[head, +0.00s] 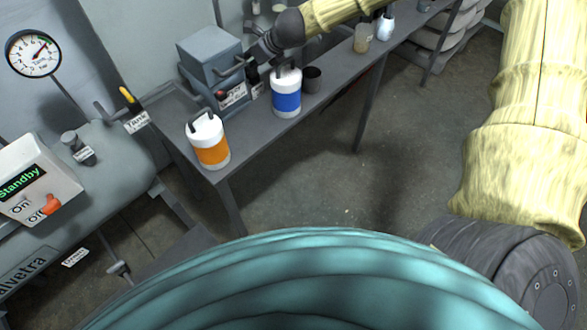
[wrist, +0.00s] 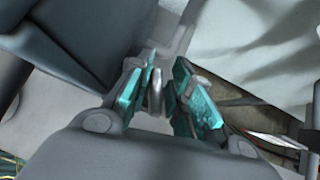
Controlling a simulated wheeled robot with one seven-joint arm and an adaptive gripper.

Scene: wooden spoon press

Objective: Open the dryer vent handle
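A grey two-part box (head: 208,58), which looks like the dryer, stands on the bench at the back. A grey lever handle (head: 236,66) sticks out from its right side; I take this as the vent handle. My gripper (head: 256,40) is at the right of the box, close to the lever. In the wrist view my gripper (wrist: 172,75) has its two teal finger pads apart. A rounded grey metal piece (wrist: 155,95), perhaps the handle, shows between them, nearer the left pad. A clear gap is left on the right side. Whether either pad touches it is unclear.
A blue-banded white canister (head: 286,93) and a dark cup (head: 312,80) stand just below my gripper on the bench (head: 262,133). An orange-banded canister (head: 208,141) stands at the bench's near end. A control box (head: 35,180) reading Standby and a gauge (head: 34,54) are at left.

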